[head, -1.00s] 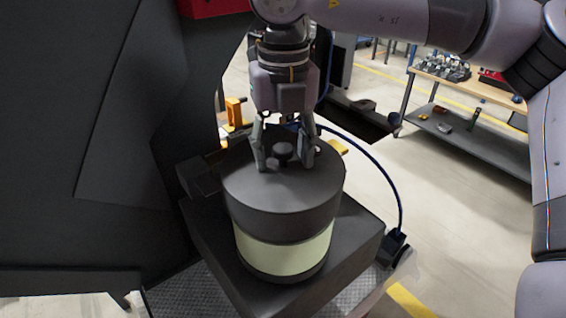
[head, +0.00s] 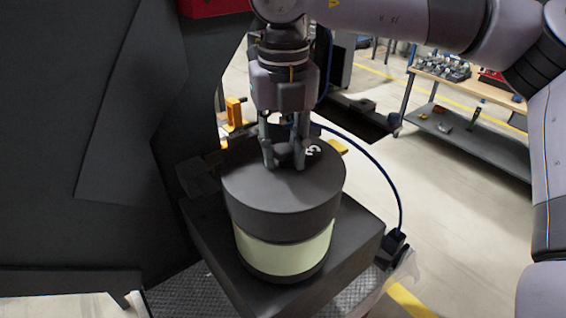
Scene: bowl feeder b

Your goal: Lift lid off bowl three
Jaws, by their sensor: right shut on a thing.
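The bowl (head: 282,252) is a pale yellow-green cylinder with a dark bottom rim, standing on a dark square base. Its dark round lid (head: 285,212) sits on top, level and flush with the bowl. A white "3" shows on the lid's top. My right gripper (head: 285,160) comes straight down from above and is shut on the lid's knob, which its fingers mostly hide. My left gripper is not in view.
The dark base block (head: 352,240) sticks out around the bowl. A blue cable (head: 385,175) curves past on the right. A large dark panel (head: 80,140) stands close on the left. A workbench (head: 470,110) is at the back right, with open floor before it.

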